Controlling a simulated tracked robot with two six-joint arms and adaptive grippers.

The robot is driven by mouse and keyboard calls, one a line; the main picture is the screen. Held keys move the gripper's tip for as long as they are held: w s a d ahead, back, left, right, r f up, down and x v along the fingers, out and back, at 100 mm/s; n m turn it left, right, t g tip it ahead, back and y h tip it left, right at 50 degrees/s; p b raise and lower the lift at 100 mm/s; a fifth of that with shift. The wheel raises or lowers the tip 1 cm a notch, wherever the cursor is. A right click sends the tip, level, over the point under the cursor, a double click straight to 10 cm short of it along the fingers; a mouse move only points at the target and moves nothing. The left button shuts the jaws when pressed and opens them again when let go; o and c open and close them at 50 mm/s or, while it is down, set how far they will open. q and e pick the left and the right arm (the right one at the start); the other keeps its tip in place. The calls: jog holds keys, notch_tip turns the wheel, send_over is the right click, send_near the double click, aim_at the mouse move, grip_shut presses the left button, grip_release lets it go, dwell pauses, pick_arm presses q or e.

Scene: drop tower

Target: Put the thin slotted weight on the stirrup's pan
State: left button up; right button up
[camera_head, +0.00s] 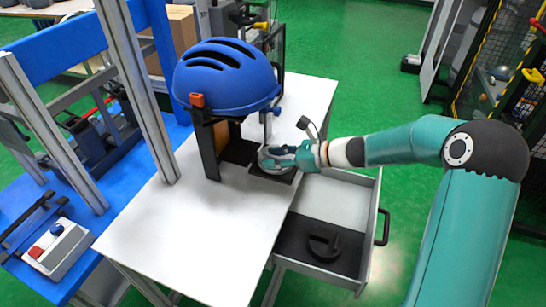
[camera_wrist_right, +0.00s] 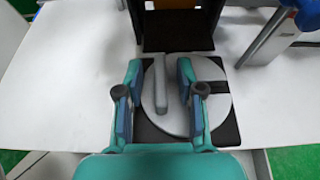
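A round silver slotted weight (camera_wrist_right: 160,111) lies flat on a black square pad (camera_wrist_right: 230,132) at the table's right edge. A raised grey rib stands on its top. My right gripper (camera_wrist_right: 158,66) is over the weight with one finger on each side of the rib; small gaps show, so it looks open. The head view shows this gripper (camera_head: 277,155) partly hiding the weight (camera_head: 265,162). I cannot tell which part is the stirrup's pan. A dark slotted round shape (camera_head: 325,245) lies in the open drawer; I cannot tell whether it is a weight or a recess. My left gripper is out of view.
A blue helmet (camera_head: 226,75) sits on a black stand (camera_head: 207,150) just behind the pad. The drawer (camera_head: 335,200) stands open below my right arm. The white table (camera_head: 190,230) is clear at the front. Metal posts (camera_head: 140,95) rise at left.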

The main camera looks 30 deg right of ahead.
jog(key=p+v, duration=0.1)
jog(key=v, duration=1)
jog(key=shift+s, duration=0.25)
jog(key=shift+d, duration=0.15)
